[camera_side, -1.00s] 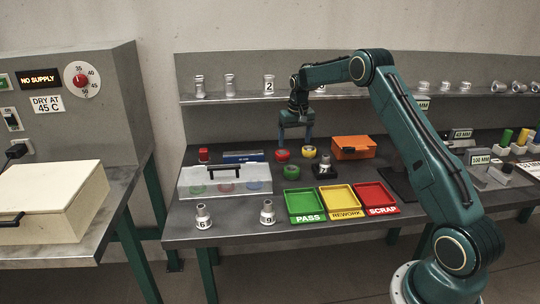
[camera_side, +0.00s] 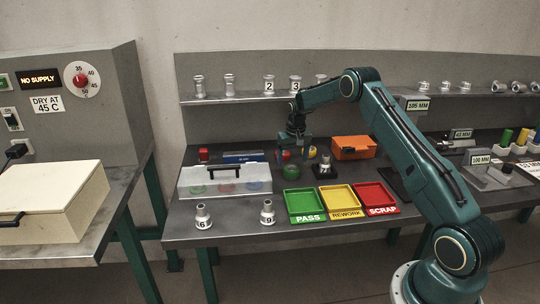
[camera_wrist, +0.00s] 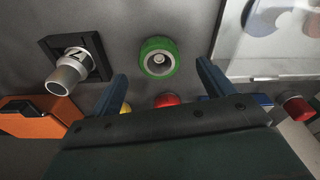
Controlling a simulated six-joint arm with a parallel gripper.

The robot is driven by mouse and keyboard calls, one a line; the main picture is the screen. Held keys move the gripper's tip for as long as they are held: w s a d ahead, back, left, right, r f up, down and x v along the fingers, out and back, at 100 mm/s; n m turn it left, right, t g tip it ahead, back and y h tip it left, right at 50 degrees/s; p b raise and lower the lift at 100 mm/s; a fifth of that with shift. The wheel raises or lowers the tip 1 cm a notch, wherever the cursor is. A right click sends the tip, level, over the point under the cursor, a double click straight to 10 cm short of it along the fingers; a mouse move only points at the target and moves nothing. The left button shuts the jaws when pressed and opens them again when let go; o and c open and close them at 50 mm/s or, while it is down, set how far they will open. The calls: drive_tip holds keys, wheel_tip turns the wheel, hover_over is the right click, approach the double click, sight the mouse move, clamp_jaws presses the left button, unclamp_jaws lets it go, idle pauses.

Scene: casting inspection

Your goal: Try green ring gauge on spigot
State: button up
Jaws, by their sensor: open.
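The green ring gauge (camera_side: 291,172) lies on the bench in front of the red and yellow rings. In the wrist view the green ring (camera_wrist: 158,44) sits around a small post, just beyond my fingertips and between their lines. My gripper (camera_side: 296,154) is open and empty, low above the rings. The casting marked 7 (camera_side: 325,160) stands in a black fixture to the right of the green ring. In the wrist view its pale cylindrical end (camera_wrist: 66,76) points toward the camera, left of my fingers. No ring shows on it.
The red ring (camera_wrist: 166,100) shows between my fingers; the yellow ring (camera_wrist: 125,107) is partly hidden by one. An orange box (camera_side: 353,147) stands right. Green (camera_side: 305,217), yellow and red trays are in front. A clear-lidded case (camera_side: 185,183) is left. Castings 6 and 9 stand near the front edge.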

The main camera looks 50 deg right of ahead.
sight(292, 167)
drive_tip(key=shift+w+d+f, duration=0.15)
drive_tip(key=shift+f, duration=1.1)
drive_tip(key=shift+w+d+f, duration=0.1)
drive_tip(key=shift+f, duration=1.1)
drive_tip(key=c, duration=1.2)
